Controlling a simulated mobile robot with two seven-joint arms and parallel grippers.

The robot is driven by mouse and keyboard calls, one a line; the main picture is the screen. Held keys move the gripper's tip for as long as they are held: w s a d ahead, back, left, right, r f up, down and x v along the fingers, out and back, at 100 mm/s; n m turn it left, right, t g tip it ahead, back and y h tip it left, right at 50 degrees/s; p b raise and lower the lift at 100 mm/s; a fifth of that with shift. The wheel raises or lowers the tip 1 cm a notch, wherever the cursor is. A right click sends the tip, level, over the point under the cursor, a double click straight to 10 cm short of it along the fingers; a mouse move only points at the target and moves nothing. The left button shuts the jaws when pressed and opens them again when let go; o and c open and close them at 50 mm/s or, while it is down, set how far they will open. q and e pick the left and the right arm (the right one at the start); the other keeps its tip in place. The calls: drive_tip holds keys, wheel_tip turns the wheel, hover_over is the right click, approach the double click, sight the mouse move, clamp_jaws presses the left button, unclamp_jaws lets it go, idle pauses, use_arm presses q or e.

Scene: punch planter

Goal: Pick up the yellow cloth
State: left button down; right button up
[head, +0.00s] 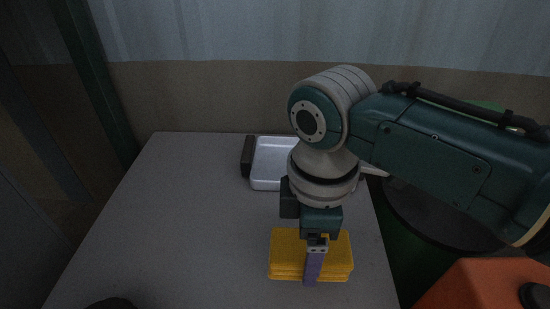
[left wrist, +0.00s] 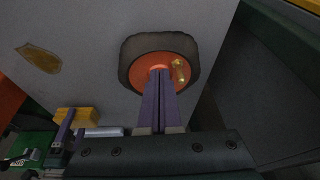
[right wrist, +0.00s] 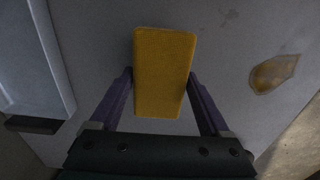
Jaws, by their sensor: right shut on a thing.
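The yellow cloth (head: 283,262) is a folded block near the front right of the grey table. My right gripper (head: 313,268) comes down over it from above. In the right wrist view the cloth (right wrist: 163,75) lies between the two purple fingers of my right gripper (right wrist: 163,90), which is shut on it. I cannot tell whether the cloth touches the table. It also shows small in the left wrist view (left wrist: 88,115). My left gripper (left wrist: 158,85) is shut, its purple fingers together, above a dark round thing with an orange centre (left wrist: 138,75).
A pale tray (head: 268,165) with a dark end stands at the back of the table (head: 170,220), partly behind my right arm. A brown patch (right wrist: 273,75) marks the tabletop. A dark green drum-like container (head: 440,215) stands right of the table. The table's left side is mostly clear.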

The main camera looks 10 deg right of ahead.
wheel_tip(320, 180, up, 18)
drive_tip(key=p, duration=1.1)
drive_tip(key=shift+r+p, duration=0.2)
drive_tip(key=shift+p, duration=0.2)
